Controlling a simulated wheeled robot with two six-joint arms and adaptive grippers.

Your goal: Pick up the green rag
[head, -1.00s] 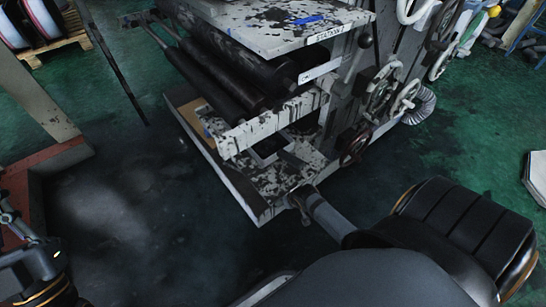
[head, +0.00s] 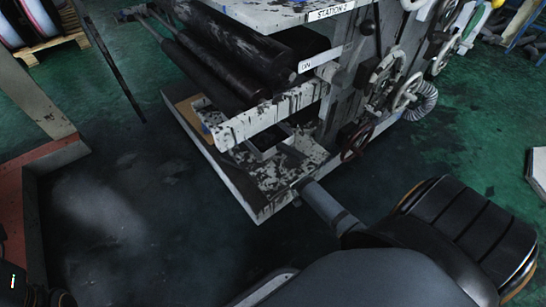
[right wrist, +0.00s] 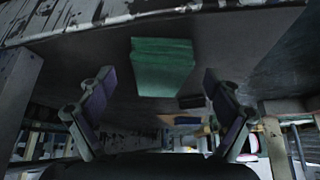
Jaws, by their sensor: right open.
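The green rag (right wrist: 160,68) shows in the right wrist view as a folded block against a dark panel. My right gripper (right wrist: 157,84) is open, with one finger to the left of the rag and one to the right. The rag is beyond the fingertips and I see no contact. I cannot make out the rag or the right gripper in the head view, where the arm runs to the machine's lower frame. Only part of my left arm shows at the head view's lower left corner; its fingers are out of frame.
The paint-stained printing machine (head: 275,165) has rollers (head: 235,55), handwheels (head: 385,70) and a low frame near my right arm. A red and grey frame (head: 35,190) stands at left. Dark stained floor (head: 110,215) is open between them. Rolls sit on a pallet (head: 50,45).

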